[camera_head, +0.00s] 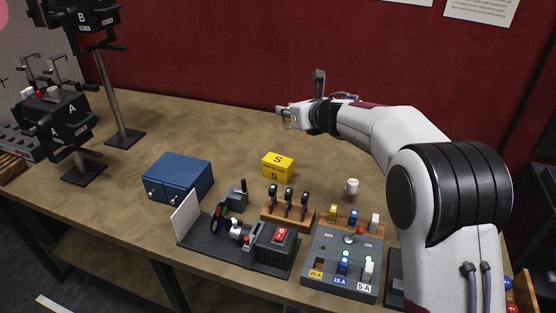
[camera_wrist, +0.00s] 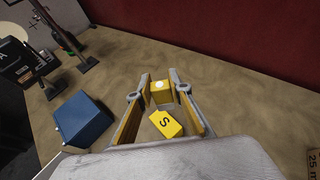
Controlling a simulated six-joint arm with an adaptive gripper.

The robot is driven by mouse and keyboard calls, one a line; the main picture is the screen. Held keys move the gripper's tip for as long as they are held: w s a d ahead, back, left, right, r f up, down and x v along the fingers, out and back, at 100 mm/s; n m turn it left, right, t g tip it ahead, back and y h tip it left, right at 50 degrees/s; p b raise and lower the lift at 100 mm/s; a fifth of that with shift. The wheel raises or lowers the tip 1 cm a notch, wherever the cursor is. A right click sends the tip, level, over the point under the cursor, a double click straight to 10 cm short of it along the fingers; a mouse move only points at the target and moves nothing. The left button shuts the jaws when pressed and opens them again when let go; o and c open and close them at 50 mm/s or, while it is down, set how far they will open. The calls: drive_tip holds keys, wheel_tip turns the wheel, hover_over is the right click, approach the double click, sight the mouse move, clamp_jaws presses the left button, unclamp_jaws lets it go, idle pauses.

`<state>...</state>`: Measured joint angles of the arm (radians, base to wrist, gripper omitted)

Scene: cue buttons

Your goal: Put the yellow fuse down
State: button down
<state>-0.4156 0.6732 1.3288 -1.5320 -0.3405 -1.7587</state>
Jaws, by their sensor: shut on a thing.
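The yellow fuse (camera_wrist: 162,94), a small yellow block with a pale round spot, sits between the fingertips of my gripper (camera_wrist: 163,90) in the wrist view. My gripper (camera_head: 286,115) is shut on it, high above the back middle of the table in the head view, where the fuse is mostly hidden by the fingers. The grey fuse panel (camera_head: 316,280) stands at the front right. Its slot labelled 20 A (camera_head: 320,263) looks empty; a blue fuse (camera_head: 343,262) and a white fuse (camera_head: 369,268) stand in the other two.
Yellow, blue and white fuses stand behind the panel, the yellow one (camera_head: 333,212) at left. A yellow S box (camera_head: 278,166) lies mid-table, with a blue box (camera_head: 178,177) left of it. A white cup (camera_head: 352,187) stands at right. The back of the table (camera_head: 210,125) is clear.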

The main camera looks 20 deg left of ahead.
drive_tip(key=shift+f, duration=0.9)
hover_over(288, 162)
wheel_tip(288, 162, down, 6)
drive_tip(key=shift+w+a+f, duration=0.15)
drive_tip(key=shift+a, duration=0.05)
idle(0.5)
drive_tip(key=shift+f, duration=1.85)
drive_tip(key=shift+f, duration=0.1)
drive_tip(key=c, duration=1.8)
unclamp_jaws()
drive_tip(key=shift+c, duration=0.2)
drive_tip(key=shift+d, duration=0.1)
